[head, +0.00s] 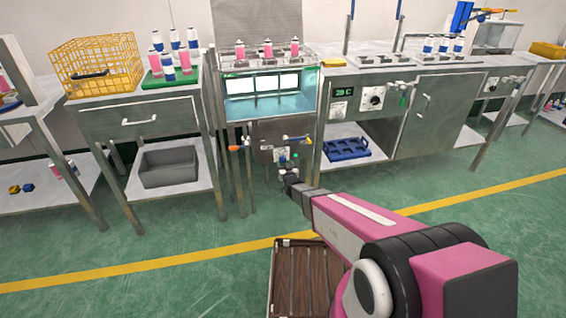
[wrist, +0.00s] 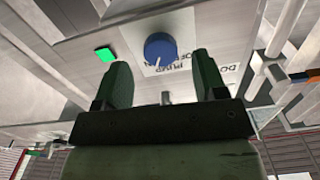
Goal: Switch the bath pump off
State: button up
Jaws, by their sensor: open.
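The pump switch is a round blue knob (wrist: 160,46) with a white pointer line, on a white label plate (wrist: 184,66) whose printing appears upside down and partly hidden. In the wrist view the pointer line points down toward my gripper. A green lamp (wrist: 106,54) beside the knob is lit; it also shows in the head view (head: 295,156). My gripper (wrist: 161,75) is open and empty, its dark fingers to the left and right of the knob in the picture. Whether they touch it, I cannot tell. In the head view my gripper (head: 288,177) is in front of the panel under the bath.
The water bath (head: 265,106) stands above the panel, with cans at its top. Pipes and an orange-handled valve (head: 236,148) are left of the panel. Another valve handle (head: 297,138) is just above it. A slatted brown platform (head: 300,280) lies on the floor.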

aim_at(283, 160)
jog(key=x, duration=0.3)
jog(key=shift+w+a, duration=0.1)
jog(key=shift+w, duration=0.2)
jog(key=c, duration=0.9)
jog(key=shift+n, duration=0.4)
jog(key=n, duration=0.4)
jog(key=shift+n, duration=0.4)
jog(key=n, duration=0.6)
jog(key=shift+n, duration=0.3)
